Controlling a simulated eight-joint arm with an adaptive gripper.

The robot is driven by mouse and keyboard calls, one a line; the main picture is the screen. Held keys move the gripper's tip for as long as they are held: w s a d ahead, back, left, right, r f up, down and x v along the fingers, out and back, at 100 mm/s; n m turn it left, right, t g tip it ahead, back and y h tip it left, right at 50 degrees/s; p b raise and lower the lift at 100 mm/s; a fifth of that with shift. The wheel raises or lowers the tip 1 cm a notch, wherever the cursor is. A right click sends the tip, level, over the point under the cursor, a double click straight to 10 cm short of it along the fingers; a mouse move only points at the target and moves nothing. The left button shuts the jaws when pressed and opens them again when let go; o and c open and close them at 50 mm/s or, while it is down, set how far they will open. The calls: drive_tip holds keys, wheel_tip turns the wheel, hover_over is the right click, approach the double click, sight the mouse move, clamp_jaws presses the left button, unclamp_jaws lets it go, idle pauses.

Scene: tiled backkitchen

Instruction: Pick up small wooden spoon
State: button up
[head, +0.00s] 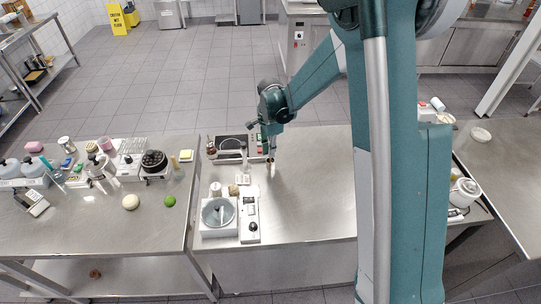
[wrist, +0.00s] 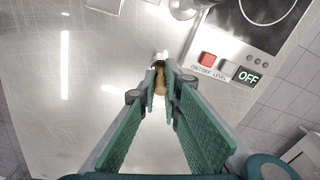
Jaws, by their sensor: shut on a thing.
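My gripper (head: 271,163) is over the steel table in the middle of the head view, pointing down. In the wrist view my gripper (wrist: 165,92) has its green fingers closed around a small brown wooden piece, the small wooden spoon (wrist: 159,80). Only a narrow part of the spoon shows between the fingers; the rest is hidden. In the head view the spoon is too small to make out clearly. I cannot tell whether it touches the table.
A hot plate (wrist: 238,55) with a red button and an OFF display is close to the gripper. A white scale with a grey bowl (head: 219,213) stands at the table's front left. The table top (head: 315,190) to the right is clear. A crowded table (head: 90,225) stands at left.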

drive_tip(key=shift+r, duration=0.1)
drive_tip(key=shift+r+b, duration=0.3)
drive_tip(key=shift+r, duration=4.6)
